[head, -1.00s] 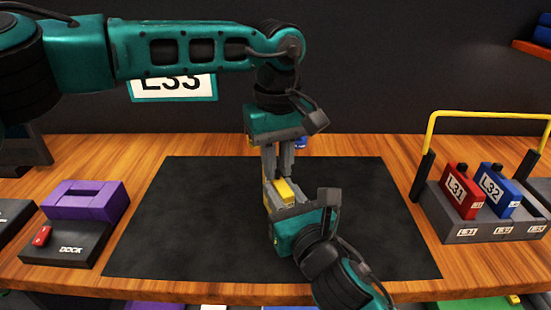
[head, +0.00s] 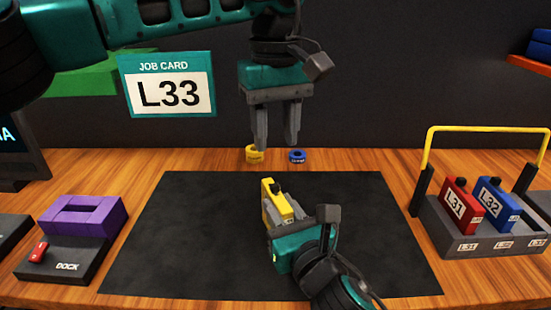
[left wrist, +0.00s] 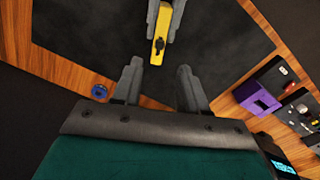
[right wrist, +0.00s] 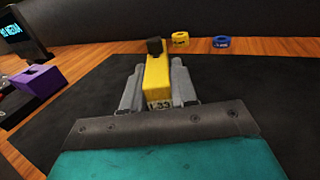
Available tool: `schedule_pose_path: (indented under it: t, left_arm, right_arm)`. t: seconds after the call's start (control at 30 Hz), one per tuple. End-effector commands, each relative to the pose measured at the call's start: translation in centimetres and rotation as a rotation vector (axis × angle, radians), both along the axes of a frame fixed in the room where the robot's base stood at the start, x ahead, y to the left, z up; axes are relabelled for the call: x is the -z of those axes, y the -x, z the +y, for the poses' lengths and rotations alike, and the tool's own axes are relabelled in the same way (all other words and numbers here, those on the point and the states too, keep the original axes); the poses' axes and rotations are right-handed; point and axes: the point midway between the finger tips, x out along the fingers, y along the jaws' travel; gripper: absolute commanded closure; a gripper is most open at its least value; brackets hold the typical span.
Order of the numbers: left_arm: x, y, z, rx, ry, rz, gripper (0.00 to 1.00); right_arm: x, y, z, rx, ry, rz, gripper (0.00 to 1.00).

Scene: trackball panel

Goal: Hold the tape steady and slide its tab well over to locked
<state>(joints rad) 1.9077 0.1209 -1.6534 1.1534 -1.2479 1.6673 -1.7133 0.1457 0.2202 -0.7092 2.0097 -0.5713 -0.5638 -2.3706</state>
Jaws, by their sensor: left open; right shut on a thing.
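The yellow tape (head: 281,203) is held over the black mat (head: 180,230). My right gripper (head: 272,208) is shut on it, with a finger along each side. In the right wrist view the tape (right wrist: 156,78) points away from me, and its near end reads L33. A small dark tab (right wrist: 154,46) sits on its far end; its exact setting is too small to read. It also shows in the left wrist view (left wrist: 158,44). My left gripper (head: 276,140) is open and empty, raised above the back of the mat, clear of the tape.
A yellow ring (head: 254,154) and a blue ring (head: 297,156) lie behind the mat. A rack (head: 470,240) with red and blue tapes and a yellow handle stands right. A dock (head: 62,262) with a purple block stands left. A job card (head: 168,85) reads L33.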

Motion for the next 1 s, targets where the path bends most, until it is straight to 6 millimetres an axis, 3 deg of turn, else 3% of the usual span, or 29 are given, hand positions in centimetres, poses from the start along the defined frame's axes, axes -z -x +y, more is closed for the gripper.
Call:
schedule_pose_path:
  t: [0.2,0.73,1.0]
  left_arm:
    - [-2.6,0.0,0.0,0.001,0.0,0.001,0.57]
    - [-3.1,0.1,0.0,0.001,-0.001,0.001,0.57]
    - [-5.0,0.0,-0.1,0.0,0.0,-0.001,0.57]
  right_arm:
    - [0.0,0.0,-0.1,0.001,0.002,0.0,1.0]
    - [0.0,0.0,0.0,0.001,0.001,0.001,1.0]
    - [0.0,0.0,0.0,0.001,0.001,0.001,1.0]
